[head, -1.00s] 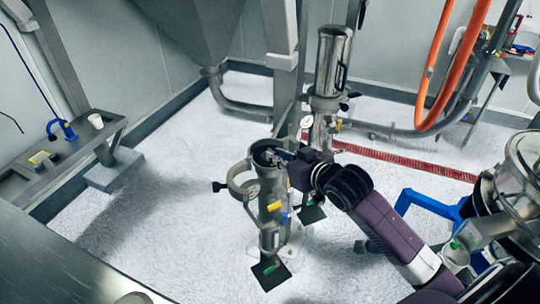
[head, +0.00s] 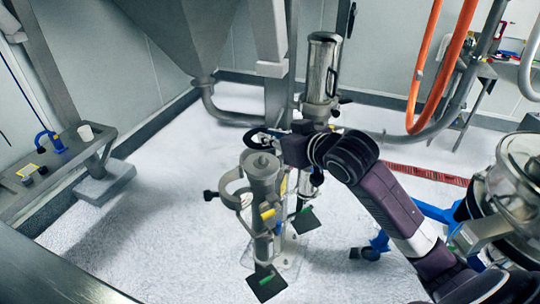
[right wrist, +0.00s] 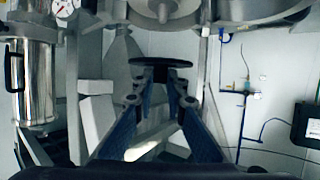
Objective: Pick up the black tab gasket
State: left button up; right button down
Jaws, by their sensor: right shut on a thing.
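The black tab gasket (head: 252,134) shows as a thin dark ring in the head view, just above the grey cylindrical housing (head: 263,185). In the right wrist view the black gasket (right wrist: 160,61) appears nearly edge-on at the fingertips. My right gripper (head: 283,140) comes in from the right and is shut on the gasket; its fingers (right wrist: 160,75) converge on it in the wrist view. The exact contact is too small to make out. My left gripper is in neither view.
A shiny steel cylinder (head: 321,75) stands behind the housing. A side bench (head: 75,160) at left carries a white cup (head: 85,132) and a blue tool (head: 52,142). A blue frame (head: 432,212) and steel vessel (head: 525,160) are at right. Floor left of the housing is clear.

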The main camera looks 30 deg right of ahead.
notch_tip(320, 180, up, 11)
jog(key=shift+r+b, duration=0.2)
jog(key=shift+b, duration=0.25)
